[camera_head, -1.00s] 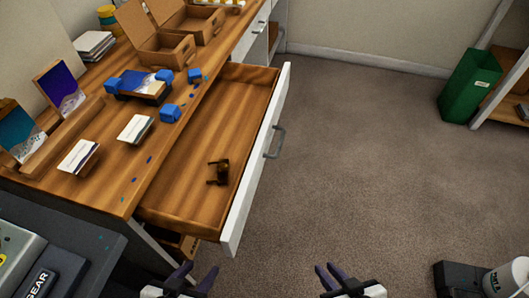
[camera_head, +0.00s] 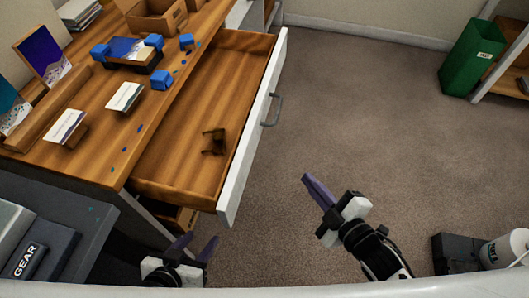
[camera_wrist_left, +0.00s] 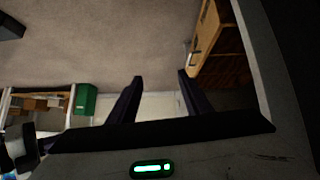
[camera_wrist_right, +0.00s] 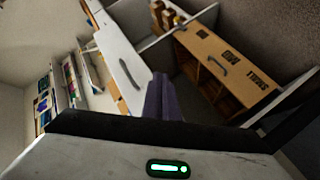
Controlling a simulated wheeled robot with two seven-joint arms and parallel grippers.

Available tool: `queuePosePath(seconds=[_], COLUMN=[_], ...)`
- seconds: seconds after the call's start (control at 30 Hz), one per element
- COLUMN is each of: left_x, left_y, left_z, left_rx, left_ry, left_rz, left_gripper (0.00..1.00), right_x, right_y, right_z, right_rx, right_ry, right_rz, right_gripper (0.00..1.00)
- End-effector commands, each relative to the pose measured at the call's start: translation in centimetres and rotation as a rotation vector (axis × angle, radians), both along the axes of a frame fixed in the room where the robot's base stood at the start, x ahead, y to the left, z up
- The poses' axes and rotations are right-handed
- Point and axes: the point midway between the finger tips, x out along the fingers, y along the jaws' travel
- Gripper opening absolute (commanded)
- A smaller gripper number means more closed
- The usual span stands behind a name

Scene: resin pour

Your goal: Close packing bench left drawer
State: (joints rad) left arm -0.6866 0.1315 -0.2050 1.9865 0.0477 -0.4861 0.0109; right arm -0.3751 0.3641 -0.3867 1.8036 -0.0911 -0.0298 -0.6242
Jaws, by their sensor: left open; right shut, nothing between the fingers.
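The packing bench (camera_head: 95,125) stands at the left with a wooden top. Its drawer is pulled far out, with a white front (camera_head: 250,140) and a grey handle (camera_head: 271,110). A small dark brown object (camera_head: 213,141) lies inside the drawer (camera_head: 185,165). My left gripper (camera_head: 197,246) is open and empty, low in the head view, nearer than the drawer's near corner. My right gripper (camera_head: 308,181) is shut and empty over the floor, right of the drawer front and apart from the handle. Its closed fingers (camera_wrist_right: 162,98) show in the right wrist view.
Blue blocks (camera_head: 161,80), cards (camera_head: 125,97) and a cardboard box (camera_head: 155,15) sit on the bench. A dark surface with a GEAR case (camera_head: 25,262) is at lower left. A green bin (camera_head: 470,58) stands far right. The carpet (camera_head: 370,120) between is clear.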

Motion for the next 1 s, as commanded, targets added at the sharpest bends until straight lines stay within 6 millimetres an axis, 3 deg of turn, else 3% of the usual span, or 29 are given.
queuePosePath(seconds=[0.03,0.1,0.2,0.4,0.5,0.63,0.73,1.0], left_x=[0.1,0.2,0.0,-0.3,-0.2,0.0,0.0,-0.1], left_y=[-0.1,-0.2,-0.3,-0.5,-0.6,-0.6,-0.6,-0.6], left_z=[-1.5,-2.2,-3.5,-5.2,-5.4,-5.3,-5.2,-4.8], left_rx=[-0.003,-0.006,-0.01,-0.016,-0.017,-0.018,-0.018,-0.015], left_ry=[-0.004,-0.007,-0.001,0.0,-0.004,-0.009,-0.01,-0.009], left_rz=[0.0,-0.001,-0.003,-0.01,-0.012,-0.013,-0.015,-0.018], left_gripper=[0.45,0.45,0.45,0.45,0.45,0.45,0.45,0.45], right_x=[1.9,3.3,4.2,3.4,2.8,2.3,2.2,3.4], right_y=[0.5,1.4,1.9,0.2,-1.1,-2.1,-1.8,2.8], right_z=[0.3,1.8,3.3,4.1,4.0,4.1,4.3,4.6], right_rx=[-0.158,-0.379,-0.688,-1.159,-1.286,-1.359,-1.369,-1.364], right_ry=[-0.182,-0.448,-0.836,-1.509,-1.727,-1.871,-1.901,-1.903], right_rz=[0.119,0.271,0.455,0.689,0.742,0.769,0.77,0.764], right_gripper=[0.0,0.0,0.0,0.0,0.0,0.0,0.0,0.0])
